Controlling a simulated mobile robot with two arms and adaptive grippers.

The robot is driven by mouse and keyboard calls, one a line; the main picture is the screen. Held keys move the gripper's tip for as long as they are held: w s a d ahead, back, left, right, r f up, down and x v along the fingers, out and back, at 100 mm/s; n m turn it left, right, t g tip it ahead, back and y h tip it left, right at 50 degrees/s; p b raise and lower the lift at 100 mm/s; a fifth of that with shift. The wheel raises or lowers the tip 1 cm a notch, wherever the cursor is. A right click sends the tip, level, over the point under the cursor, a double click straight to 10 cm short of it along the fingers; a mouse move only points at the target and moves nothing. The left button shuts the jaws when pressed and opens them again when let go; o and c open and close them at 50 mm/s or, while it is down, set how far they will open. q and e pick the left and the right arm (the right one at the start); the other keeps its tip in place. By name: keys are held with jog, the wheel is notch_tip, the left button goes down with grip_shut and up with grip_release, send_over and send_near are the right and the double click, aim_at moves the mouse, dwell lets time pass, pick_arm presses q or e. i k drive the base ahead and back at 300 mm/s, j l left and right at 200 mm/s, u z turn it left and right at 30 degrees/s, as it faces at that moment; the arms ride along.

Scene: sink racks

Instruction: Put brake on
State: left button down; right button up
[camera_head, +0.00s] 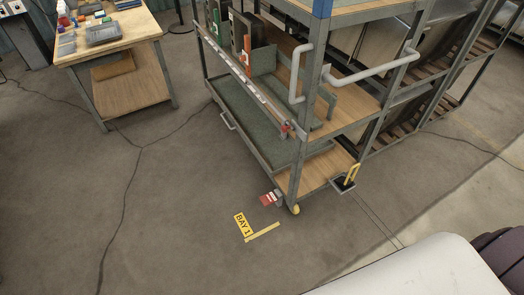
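A grey metal cart (297,165) with wooden shelves stands in the middle. A small red pedal-like piece (269,199) with a pale label sticks out low at its near corner, beside a caster with a yellow wheel (295,210). It may be the brake; whether it is up or down cannot be told. Neither of my grippers is in view.
A yellow BAY 1 sign (243,225) and yellow strip (262,233) mark the floor before the cart. A cluttered workbench (112,45) stands at left, a rack (455,75) at right. White handles (370,68) jut from the cart. The foreground floor is largely clear.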

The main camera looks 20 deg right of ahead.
aim_at(267, 199)
jog(key=z, duration=0.7)
